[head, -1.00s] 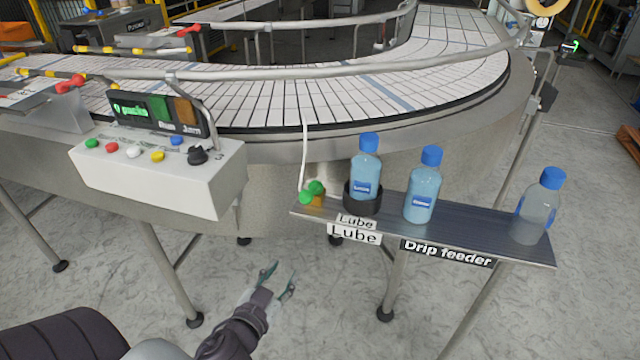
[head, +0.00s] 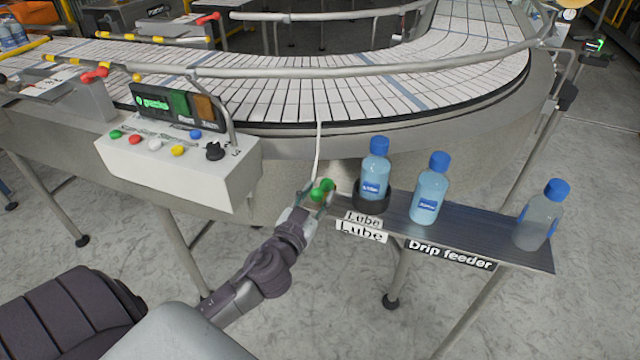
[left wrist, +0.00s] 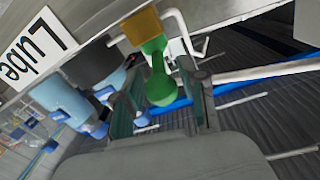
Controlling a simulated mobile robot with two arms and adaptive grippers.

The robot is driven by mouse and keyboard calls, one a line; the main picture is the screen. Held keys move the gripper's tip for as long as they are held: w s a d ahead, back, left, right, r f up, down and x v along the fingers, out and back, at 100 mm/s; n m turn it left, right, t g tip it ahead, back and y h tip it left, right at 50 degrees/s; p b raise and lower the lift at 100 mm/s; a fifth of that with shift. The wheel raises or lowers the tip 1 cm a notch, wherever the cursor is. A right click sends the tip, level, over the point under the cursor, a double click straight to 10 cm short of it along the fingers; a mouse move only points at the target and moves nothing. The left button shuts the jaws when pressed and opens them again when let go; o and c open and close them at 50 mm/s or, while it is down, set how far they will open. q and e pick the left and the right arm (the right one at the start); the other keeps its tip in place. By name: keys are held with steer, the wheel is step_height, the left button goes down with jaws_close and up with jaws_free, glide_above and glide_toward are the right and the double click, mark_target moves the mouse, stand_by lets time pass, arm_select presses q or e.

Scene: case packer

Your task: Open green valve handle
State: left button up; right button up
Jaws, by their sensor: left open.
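The green valve handle (head: 321,190) is at the left end of the metal shelf, at the foot of a thin white tube. In the left wrist view the handle (left wrist: 158,75) is a rounded green lever on a brass-coloured body (left wrist: 141,25). My left gripper (head: 318,198) is at the handle, with its fingers open. In the left wrist view the two fingers (left wrist: 160,100) stand on either side of the green handle, and I cannot tell whether either touches it. My right gripper is not in view.
A bottle (head: 374,168) stands in a black holder beside the valve. Two more bottles (head: 430,190) (head: 541,215) stand on the shelf (head: 480,225). A white control box (head: 180,165) is at left, and the conveyor (head: 330,95) runs behind.

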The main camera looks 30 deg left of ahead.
arm_select(q)
steer(key=shift+w+a, duration=0.15)
steer(key=shift+w, duration=0.75)
steer(key=shift+c, duration=0.3)
steer(key=shift+f, duration=0.1)
jaws_close()
